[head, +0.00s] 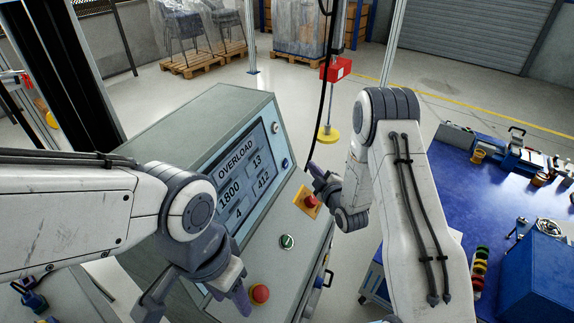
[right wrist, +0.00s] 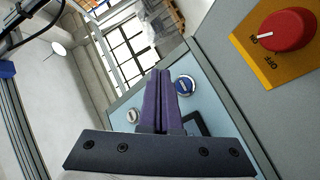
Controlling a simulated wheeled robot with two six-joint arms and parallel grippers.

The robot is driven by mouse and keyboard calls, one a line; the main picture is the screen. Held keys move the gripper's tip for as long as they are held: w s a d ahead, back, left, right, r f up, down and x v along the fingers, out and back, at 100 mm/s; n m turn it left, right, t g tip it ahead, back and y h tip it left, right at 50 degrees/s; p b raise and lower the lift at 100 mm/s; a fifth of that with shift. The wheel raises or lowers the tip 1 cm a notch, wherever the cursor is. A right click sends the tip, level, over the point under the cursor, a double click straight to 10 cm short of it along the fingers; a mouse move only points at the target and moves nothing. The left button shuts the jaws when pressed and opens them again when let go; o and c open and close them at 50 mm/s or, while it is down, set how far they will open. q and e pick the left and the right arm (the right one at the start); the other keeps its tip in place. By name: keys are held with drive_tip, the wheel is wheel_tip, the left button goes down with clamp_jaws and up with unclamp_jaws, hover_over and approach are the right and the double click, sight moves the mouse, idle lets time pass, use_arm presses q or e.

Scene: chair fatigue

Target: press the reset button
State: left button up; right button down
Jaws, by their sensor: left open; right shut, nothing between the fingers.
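The control console (head: 180,125) has a screen (head: 238,175) reading OVERLOAD. A blue button (head: 285,163) sits on its face right of the screen; it also shows in the right wrist view (right wrist: 186,84). I cannot read a reset label on it. My right gripper (head: 313,167) is shut and empty, to the right of the blue button in the head view, with a gap between. In the right wrist view its purple fingers (right wrist: 160,80) appear just left of the blue button. My left gripper (head: 197,301) is open and empty over the console's lower left part.
A red rotary switch (head: 310,202) on a yellow plate sits close below my right gripper. A green button (head: 287,242) and red mushroom button (head: 260,293) are lower on the console. A small pale button (head: 275,128) is above the blue one. A blue workbench (head: 480,200) stands right.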

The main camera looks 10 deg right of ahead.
sight(288, 161)
drive_tip(key=shift+w+a+f+b, duration=0.25)
drive_tip(key=shift+w+a, duration=0.25)
drive_tip(key=shift+a, duration=0.25)
drive_tip(key=shift+w+a+f+b, duration=0.25)
drive_tip(key=shift+w+a, duration=0.25)
drive_tip(key=shift+a, duration=0.3)
drive_tip(key=shift+w+a+f+b, duration=0.25)
drive_tip(key=shift+w+a, duration=0.25)
drive_tip(key=shift+a, duration=0.25)
drive_tip(key=shift+w+a+b, duration=0.25)
drive_tip(key=shift+a+b, duration=0.1)
drive_tip(key=shift+b, duration=0.05)
drive_tip(key=shift+w+a+f+b, duration=0.15)
drive_tip(key=shift+w+a+b, duration=0.05)
drive_tip(key=shift+a+b, duration=0.1)
idle(0.8)
idle(0.4)
drive_tip(key=shift+s+d+r, duration=0.2)
drive_tip(key=shift+s+d, duration=0.25)
drive_tip(key=shift+d, duration=0.15)
drive_tip(key=shift+d, duration=0.1)
